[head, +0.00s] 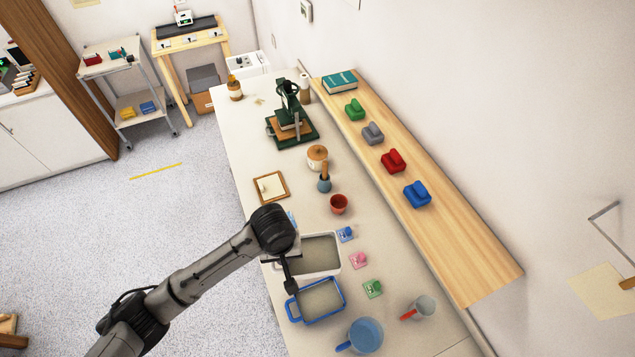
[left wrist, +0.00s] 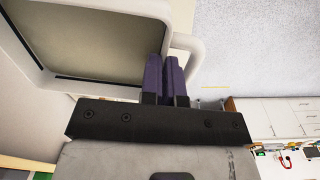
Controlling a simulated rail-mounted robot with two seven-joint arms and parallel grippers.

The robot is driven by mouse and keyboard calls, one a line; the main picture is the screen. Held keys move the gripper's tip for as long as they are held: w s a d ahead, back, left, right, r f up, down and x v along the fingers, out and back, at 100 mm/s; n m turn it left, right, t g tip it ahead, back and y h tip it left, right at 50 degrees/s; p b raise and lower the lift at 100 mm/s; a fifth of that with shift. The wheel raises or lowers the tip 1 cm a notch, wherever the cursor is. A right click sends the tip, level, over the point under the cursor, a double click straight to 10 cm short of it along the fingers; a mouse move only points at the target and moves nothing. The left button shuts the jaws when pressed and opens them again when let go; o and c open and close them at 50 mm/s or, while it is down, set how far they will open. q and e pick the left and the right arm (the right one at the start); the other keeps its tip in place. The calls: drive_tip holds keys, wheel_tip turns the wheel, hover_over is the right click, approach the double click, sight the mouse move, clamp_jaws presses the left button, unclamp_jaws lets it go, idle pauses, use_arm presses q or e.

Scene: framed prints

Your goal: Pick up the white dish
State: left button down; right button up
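The white dish (head: 334,270) is a rectangular white tray with a grey inside, on the bench behind the blue-rimmed tray. Its left side is partly hidden by my left arm in the head view. My left gripper (head: 294,291) reaches down at the dish's near-left side. In the left wrist view, the white dish (left wrist: 60,77) fills the upper left, with a rounded white handle on its side. My left gripper's purple fingers (left wrist: 164,62) are close together beside that handle, overlapping it in the picture. Whether they grip it cannot be told. My right gripper is not in view.
A blue-rimmed tray (head: 342,302) stands close in front of the dish. A red cup (head: 339,204) and a framed print (head: 270,187) are behind.

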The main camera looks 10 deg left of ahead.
use_arm(q)
drive_tip(key=s+a+r+m+p, duration=0.2)
drive_tip(key=s+r+p, duration=0.1)
drive_tip(key=s+r, duration=0.2)
drive_tip(key=s+a+r+m+p, duration=0.1)
drive_tip(key=s+a+r+p, duration=0.2)
drive_tip(key=r, duration=0.5)
drive_tip(key=shift+s+a+m+p, duration=0.4)
drive_tip(key=shift+s+p, duration=0.35)
drive_tip(key=shift+s, duration=0.3)
